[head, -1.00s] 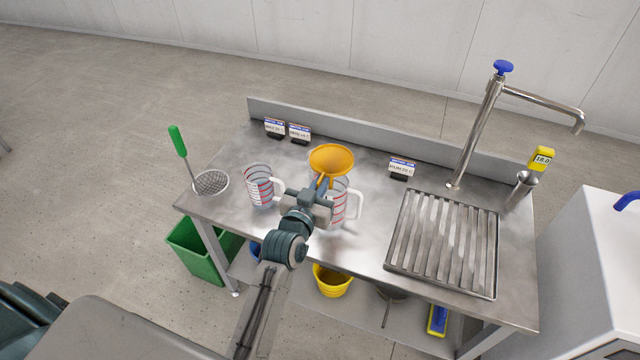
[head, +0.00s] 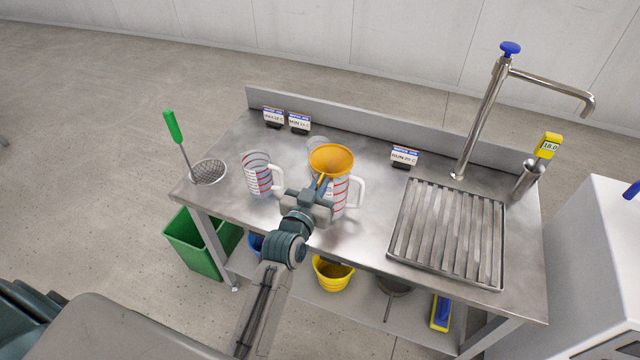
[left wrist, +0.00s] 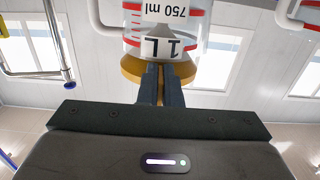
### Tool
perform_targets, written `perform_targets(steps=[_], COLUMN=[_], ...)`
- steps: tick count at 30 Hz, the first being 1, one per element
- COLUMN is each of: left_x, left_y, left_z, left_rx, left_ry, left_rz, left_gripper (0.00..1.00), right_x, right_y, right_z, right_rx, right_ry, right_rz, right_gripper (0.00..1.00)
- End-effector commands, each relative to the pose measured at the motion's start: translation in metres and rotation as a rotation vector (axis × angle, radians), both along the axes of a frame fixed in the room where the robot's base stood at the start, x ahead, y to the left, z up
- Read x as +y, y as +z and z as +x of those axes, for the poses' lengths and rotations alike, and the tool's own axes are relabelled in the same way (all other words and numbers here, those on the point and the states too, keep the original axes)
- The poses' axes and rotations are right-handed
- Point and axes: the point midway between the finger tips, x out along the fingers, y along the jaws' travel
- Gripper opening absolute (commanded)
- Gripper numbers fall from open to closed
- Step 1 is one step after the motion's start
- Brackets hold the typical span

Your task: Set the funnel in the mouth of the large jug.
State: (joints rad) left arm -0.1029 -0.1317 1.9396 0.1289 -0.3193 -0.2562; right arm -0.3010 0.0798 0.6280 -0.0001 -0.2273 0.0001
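The orange funnel (head: 331,157) is upright over the mouth of a clear, red-marked jug (head: 341,197) with a white handle. That jug's 1 L and 750 ml marks appear upside down in the left wrist view (left wrist: 165,47), with the funnel's orange edge (left wrist: 131,68) beside its top. I cannot tell whether the funnel rests on the rim. My left gripper (head: 321,186) is shut on the funnel's near side, its fingers close together in front of the jug. A similar red-marked jug (head: 257,174) stands to the left. My right gripper is out of view.
A clear vessel (head: 316,146) stands partly hidden behind the funnel. A green-handled sieve (head: 208,172) is at the left end. A ribbed drain tray (head: 448,235), a tall tap (head: 481,118) and a yellow gauge (head: 547,146) are at the right. Label stands line the back.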

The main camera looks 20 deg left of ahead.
Motion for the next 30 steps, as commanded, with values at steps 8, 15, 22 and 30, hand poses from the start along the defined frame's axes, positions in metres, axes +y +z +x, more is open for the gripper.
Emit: perform_targets(steps=[8,15,22,30], left_x=[-0.0006,-0.0005,-0.0004,-0.0003], left_y=[-0.0070,-0.0055,-0.0038,-0.0014], left_z=[-0.0010,-0.0008,-0.0006,-0.0004], left_rx=[0.015,0.012,0.008,0.006], left_ry=[-0.002,-0.002,-0.001,-0.001], left_rz=[0.000,0.000,0.000,0.000], left_gripper=[0.13,0.30,0.52,0.52], right_x=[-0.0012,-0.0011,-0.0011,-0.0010], right_y=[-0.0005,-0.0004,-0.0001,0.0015], right_z=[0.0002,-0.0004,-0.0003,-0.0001], right_rx=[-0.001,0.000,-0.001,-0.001], right_ry=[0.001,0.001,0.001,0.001], right_rz=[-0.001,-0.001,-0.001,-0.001], right_gripper=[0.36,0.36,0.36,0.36])
